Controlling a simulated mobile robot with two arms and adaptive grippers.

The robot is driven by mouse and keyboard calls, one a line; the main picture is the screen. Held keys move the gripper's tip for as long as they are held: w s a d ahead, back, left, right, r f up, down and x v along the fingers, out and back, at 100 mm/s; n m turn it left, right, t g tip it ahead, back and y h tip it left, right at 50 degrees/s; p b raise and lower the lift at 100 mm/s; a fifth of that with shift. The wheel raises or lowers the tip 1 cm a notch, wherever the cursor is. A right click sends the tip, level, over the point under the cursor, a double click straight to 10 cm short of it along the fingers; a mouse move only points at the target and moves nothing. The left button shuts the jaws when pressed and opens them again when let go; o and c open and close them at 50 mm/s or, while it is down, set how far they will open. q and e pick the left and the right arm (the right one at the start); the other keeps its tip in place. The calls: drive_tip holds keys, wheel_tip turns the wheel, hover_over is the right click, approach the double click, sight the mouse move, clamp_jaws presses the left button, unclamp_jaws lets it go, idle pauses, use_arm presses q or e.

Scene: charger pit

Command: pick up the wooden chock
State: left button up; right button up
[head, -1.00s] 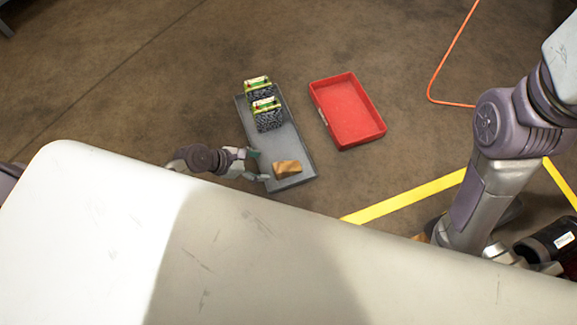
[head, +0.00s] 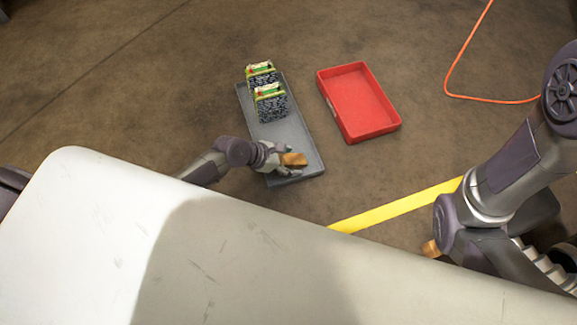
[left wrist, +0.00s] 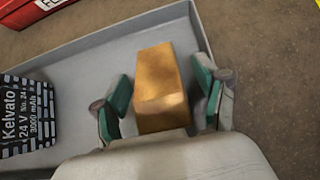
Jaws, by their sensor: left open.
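The wooden chock (head: 294,160) is an orange-brown block lying at the near end of the grey tray (head: 307,152). In the left wrist view the chock (left wrist: 158,88) sits between the two green-padded fingers of my left gripper (left wrist: 160,107). The fingers are open, one on each side, with small gaps showing. In the head view my left gripper (head: 280,158) is at the chock's left end and covers part of it. My right arm is at the right of the head view; its gripper cannot be made out.
Two batteries stand at the tray's far end; the nearer battery (head: 270,103) shows its label in the left wrist view (left wrist: 27,117). A red bin (head: 358,102) is right of the tray. An orange cable (head: 462,92) and yellow floor line (head: 395,208) lie further right.

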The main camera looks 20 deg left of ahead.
use_arm(q)
drive_tip(key=shift+w+d+f, duration=0.15)
drive_tip(key=shift+d+f, duration=0.1)
drive_tip(key=shift+f, duration=0.05)
drive_tip(key=c, duration=1.3)
drive_tip(key=shift+r, duration=0.1)
